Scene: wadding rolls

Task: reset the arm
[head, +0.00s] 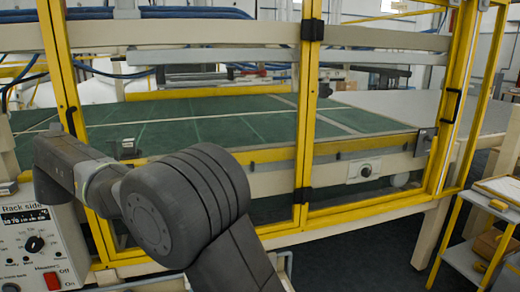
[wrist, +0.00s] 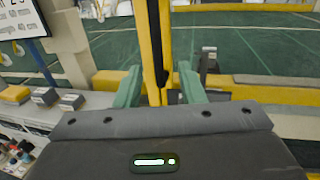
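My arm (head: 190,200) is dark grey and bent, crossing the lower left of the head view in front of a yellow-framed enclosure. Its far section reaches left, and my fingers cannot be made out there. In the wrist view my gripper (wrist: 160,85) shows two green fingers standing apart, with no object held between them. A yellow frame post (wrist: 155,45) shows beyond the gap. I cannot tell how far the fingers are from the post.
The yellow frame (head: 305,120) encloses a green table surface (head: 210,118). A control box (head: 40,245) with a dial and red switch stands at lower left. A side table (head: 490,215) stands at right. In the wrist view, small boxes (wrist: 45,97) sit on a shelf at left.

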